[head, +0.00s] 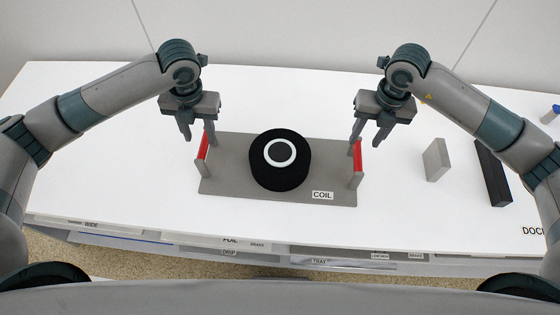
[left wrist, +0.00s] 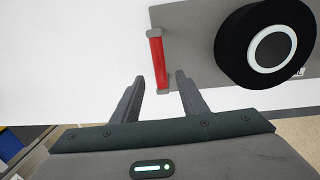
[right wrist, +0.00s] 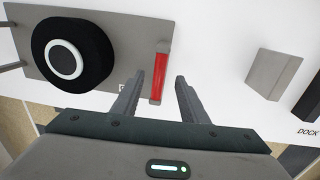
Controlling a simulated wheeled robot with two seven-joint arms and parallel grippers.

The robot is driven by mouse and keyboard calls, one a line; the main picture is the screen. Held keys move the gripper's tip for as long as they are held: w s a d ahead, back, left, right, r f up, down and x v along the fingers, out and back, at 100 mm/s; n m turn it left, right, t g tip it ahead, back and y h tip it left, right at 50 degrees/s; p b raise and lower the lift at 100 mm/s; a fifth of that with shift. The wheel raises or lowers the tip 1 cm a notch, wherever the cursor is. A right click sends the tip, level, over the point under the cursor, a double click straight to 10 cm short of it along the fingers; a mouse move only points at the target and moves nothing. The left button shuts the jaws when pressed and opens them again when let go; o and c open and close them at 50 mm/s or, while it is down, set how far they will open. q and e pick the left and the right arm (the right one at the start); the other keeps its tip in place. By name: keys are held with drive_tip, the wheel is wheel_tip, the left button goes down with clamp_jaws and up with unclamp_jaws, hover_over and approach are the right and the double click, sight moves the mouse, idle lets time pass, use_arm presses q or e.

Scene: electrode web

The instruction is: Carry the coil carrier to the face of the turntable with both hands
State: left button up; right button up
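The coil carrier (head: 230,187) is a flat grey tray labelled COIL, lying on the white table. A black coil (head: 281,176) with a white ring sits on its middle. A red handle stands at each end, the left one (head: 203,146) and the right one (head: 357,156). My left gripper (head: 197,136) is open and empty above the left handle; in the left wrist view that handle (left wrist: 157,62) appears just beyond the fingertips. My right gripper (head: 366,142) is open and empty above the right handle; in the right wrist view that handle (right wrist: 160,76) lies between the fingertip directions. No turntable is identifiable.
A grey block (head: 436,160) and a long black block (head: 492,172) stand right of the carrier. DOCK lettering is at the table's right front. Labelled trays or drawers (head: 340,257) line the front edge. The table (head: 110,150) left of the carrier is clear.

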sight(209, 162)
use_arm(q)
drive_tip(key=f, duration=0.7)
drive_tip(key=a+f, duration=0.1)
drive_tip(key=f, duration=0.3)
drive_tip(key=shift+f, duration=0.35)
use_arm(e)
drive_tip(key=f, duration=0.8)
drive_tip(key=a+f, duration=0.1)
drive_tip(key=f, duration=0.2)
drive_tip(key=shift+f, duration=0.4)
use_arm(q)
clamp_jaws()
use_arm(e)
clamp_jaws()
use_arm(q)
drive_tip(key=shift+w+r, duration=0.2)
drive_tip(key=shift+w, duration=0.05)
use_arm(e)
drive_tip(key=shift+w+r, duration=0.2)
drive_tip(key=shift+w, duration=0.05)
